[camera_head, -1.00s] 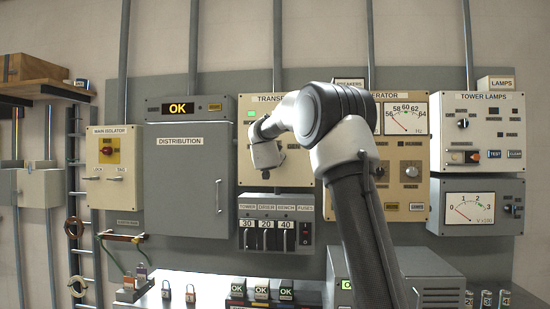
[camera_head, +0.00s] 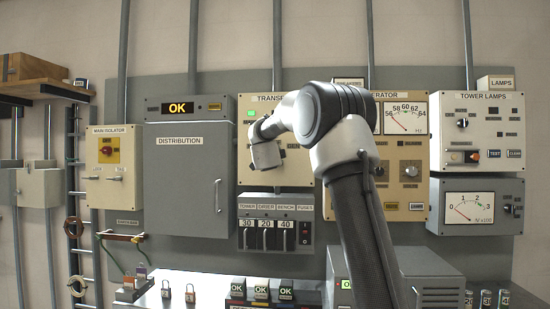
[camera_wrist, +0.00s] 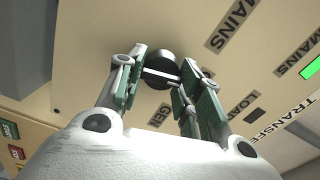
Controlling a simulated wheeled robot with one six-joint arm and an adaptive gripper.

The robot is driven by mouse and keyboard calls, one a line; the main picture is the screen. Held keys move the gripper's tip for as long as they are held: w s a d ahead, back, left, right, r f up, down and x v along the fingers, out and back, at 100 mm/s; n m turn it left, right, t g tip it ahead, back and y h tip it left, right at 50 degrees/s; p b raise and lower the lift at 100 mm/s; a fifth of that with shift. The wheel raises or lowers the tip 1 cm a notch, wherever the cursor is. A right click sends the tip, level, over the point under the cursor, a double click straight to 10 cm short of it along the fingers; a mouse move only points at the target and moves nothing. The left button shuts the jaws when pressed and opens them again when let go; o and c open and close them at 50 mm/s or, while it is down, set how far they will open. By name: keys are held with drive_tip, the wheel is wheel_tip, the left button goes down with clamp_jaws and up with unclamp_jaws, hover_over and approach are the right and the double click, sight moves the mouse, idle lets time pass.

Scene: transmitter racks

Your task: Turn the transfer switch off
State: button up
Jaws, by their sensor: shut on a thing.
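The transfer panel (camera_head: 246,140) is a beige box behind my arm in the head view, its title partly covered. In the wrist view, the transfer switch (camera_wrist: 160,64) is a round black knob with a grey bar across it, on the beige panel face. My gripper (camera_wrist: 163,80) has its two green-and-grey fingers on either side of the knob and is shut on it. Labels MAINS, GEN and LOAD lie around the knob. The exact pointing of the knob is hard to tell. In the head view my arm hides the knob and fingertips.
A green lamp (camera_wrist: 310,68) is lit on the panel. The distribution cabinet (camera_head: 185,180) is to the left, and the generator panel (camera_head: 408,180) is to the right, partly behind my arm. The fuse box (camera_head: 275,207) is directly below.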

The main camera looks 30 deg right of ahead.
drive_tip(key=shift+f+m, duration=0.15)
drive_tip(key=shift+m, duration=0.95)
drive_tip(key=o, duration=1)
drive_tip(key=v, duration=1.2)
